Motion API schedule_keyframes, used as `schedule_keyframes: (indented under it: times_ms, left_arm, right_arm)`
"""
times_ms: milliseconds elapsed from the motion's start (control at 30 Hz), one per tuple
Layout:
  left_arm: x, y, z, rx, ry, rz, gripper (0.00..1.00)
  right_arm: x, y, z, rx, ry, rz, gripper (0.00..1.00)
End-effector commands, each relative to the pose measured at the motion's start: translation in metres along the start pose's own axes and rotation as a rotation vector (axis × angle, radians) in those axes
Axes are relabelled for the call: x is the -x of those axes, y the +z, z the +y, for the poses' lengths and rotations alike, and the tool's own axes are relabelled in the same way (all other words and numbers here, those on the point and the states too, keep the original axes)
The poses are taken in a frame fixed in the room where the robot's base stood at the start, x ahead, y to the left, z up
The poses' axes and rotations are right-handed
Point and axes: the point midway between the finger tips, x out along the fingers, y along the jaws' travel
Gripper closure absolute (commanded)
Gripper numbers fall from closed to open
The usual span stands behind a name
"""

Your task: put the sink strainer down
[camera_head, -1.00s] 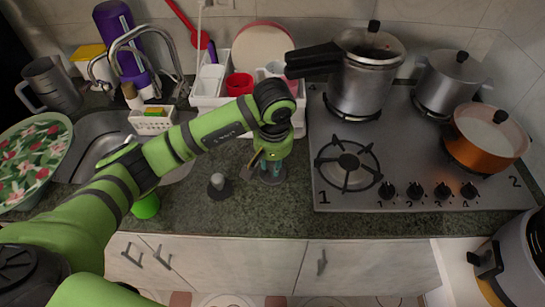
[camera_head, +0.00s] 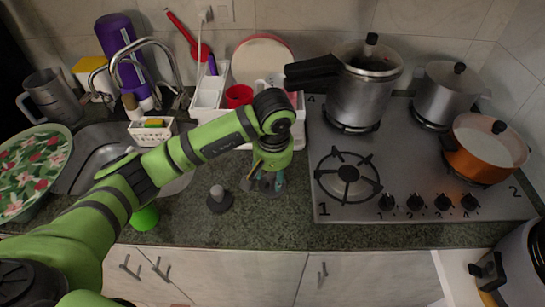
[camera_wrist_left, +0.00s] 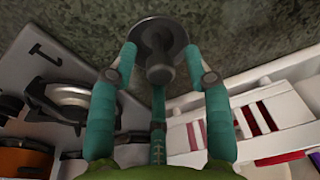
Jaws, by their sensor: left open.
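The sink strainer (camera_head: 219,199), a dark disc with a grey knob on top, sits upright on the green counter, left of my left gripper in the head view. In the left wrist view a dark disc with a knob, the strainer (camera_wrist_left: 158,50), shows beyond and between the fingertips. My left gripper (camera_head: 266,184) is open and points down over the counter, its teal fingers spread apart. The fingers (camera_wrist_left: 163,62) hold nothing that I can see. My right gripper is not in view.
The stove (camera_head: 410,210) is to the right, with several pots. A white dish rack (camera_head: 205,114) with cups stands behind the gripper. The sink (camera_head: 85,142) and a small white basket (camera_head: 150,135) are on the left.

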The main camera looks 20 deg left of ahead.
Motion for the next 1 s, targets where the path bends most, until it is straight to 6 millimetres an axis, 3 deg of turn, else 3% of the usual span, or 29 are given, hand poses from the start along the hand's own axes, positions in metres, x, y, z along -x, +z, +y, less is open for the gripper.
schedule_keyframes:
  times_ms: [267,500,700,1000]
  left_arm:
    - [0.059,-0.002,0.000,-0.001,0.002,0.012,0.50]
    - [0.098,-0.001,-0.001,-0.001,-0.001,0.007,0.50]
    - [0.111,0.000,-0.001,0.000,-0.002,0.004,0.50]
    - [0.113,0.000,0.000,0.000,-0.001,0.002,0.50]
  right_arm:
    - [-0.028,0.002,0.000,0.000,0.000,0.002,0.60]
    - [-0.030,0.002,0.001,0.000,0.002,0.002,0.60]
    - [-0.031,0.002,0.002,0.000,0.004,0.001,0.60]
    - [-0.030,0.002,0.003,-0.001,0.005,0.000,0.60]
